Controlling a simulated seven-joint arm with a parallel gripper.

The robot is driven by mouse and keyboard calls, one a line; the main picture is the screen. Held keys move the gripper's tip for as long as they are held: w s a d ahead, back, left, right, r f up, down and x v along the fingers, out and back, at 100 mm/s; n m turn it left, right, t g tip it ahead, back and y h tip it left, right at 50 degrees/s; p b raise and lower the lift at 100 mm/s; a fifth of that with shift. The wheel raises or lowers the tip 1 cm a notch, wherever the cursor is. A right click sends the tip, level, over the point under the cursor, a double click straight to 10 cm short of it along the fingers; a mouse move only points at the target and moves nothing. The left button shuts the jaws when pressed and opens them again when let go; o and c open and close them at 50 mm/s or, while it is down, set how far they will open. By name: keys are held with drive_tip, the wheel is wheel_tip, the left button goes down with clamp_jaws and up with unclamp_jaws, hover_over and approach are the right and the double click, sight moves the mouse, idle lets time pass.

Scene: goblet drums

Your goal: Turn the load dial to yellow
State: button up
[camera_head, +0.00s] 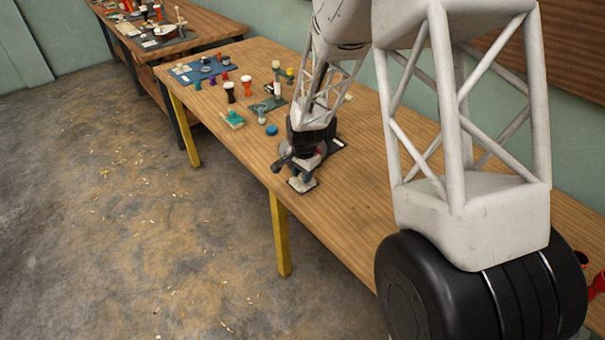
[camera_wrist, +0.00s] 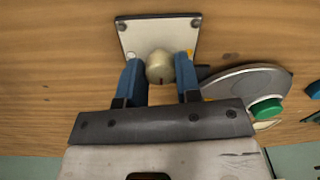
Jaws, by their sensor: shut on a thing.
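The load dial is a cream round knob (camera_wrist: 160,67) with a dark red pointer line, on a pale square plate (camera_wrist: 182,25) with screws at its corners. My gripper (camera_wrist: 160,80) has its two blue fingers closed on either side of the knob. In the head view my gripper (camera_head: 302,172) is low over the plate (camera_head: 303,186) near the table's front edge, and it hides the knob there. A small patch of yellow (camera_wrist: 204,98) shows beside the right finger in the wrist view. The other colour marks around the dial are hidden or too small to tell.
A grey disc (camera_wrist: 240,84) with a green button (camera_wrist: 266,109) lies right of the plate in the wrist view. A blue round piece (camera_head: 271,130) and several small goblet drums, one orange (camera_head: 246,85), stand farther along the table (camera_head: 230,140). Bare wood surrounds the plate's front.

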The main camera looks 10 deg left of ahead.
drive_tip(key=shift+n, duration=0.5)
drive_tip(key=n, duration=0.3)
drive_tip(key=shift+n, duration=0.3)
drive_tip(key=n, duration=0.9)
drive_tip(key=shift+d, duration=0.1)
drive_tip(key=n, duration=0.4)
drive_tip(key=shift+w+g, duration=0.1)
drive_tip(key=shift+g, duration=0.2)
drive_tip(key=shift+n, duration=0.3)
drive_tip(key=o, duration=0.9)
